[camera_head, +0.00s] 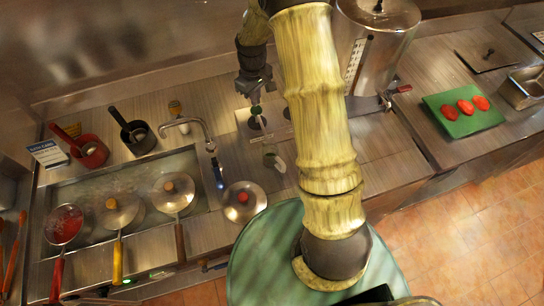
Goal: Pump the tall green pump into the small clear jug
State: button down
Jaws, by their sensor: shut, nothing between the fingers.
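My gripper (255,98) is shut, pointing down above the back counter left of the big metal urn. Directly below its fingertips is a dark round pump fitting (257,123) set in a pale plate; I cannot make out its full height or a green colour, and my gripper and arm hide part of it. I cannot tell whether the fingertips touch it. A small clear jug (272,157) with a greenish tint stands on the counter just in front of the fitting, apart from my gripper.
A tall metal urn (372,55) stands right of my arm. On the left are a sink (85,188) with a faucet (190,124), several lidded pans, and red and black pots. A green board (462,125) with red slices lies right. My arm covers the middle.

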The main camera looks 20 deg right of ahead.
notch_tip(320, 180, up, 5)
jog(key=p, duration=0.3)
jog(key=shift+r, duration=0.15)
jog(key=shift+s, duration=0.1)
dwell(0.4)
jog(key=s+m+t+b, duration=0.2)
jog(key=s+m+b, duration=0.4)
jog(key=s, duration=1.4)
jog(key=b, duration=0.2)
jog(key=shift+s+r+t+b, duration=0.3)
jog(key=shift+s+r+b, duration=0.05)
jog(key=shift+s, duration=0.05)
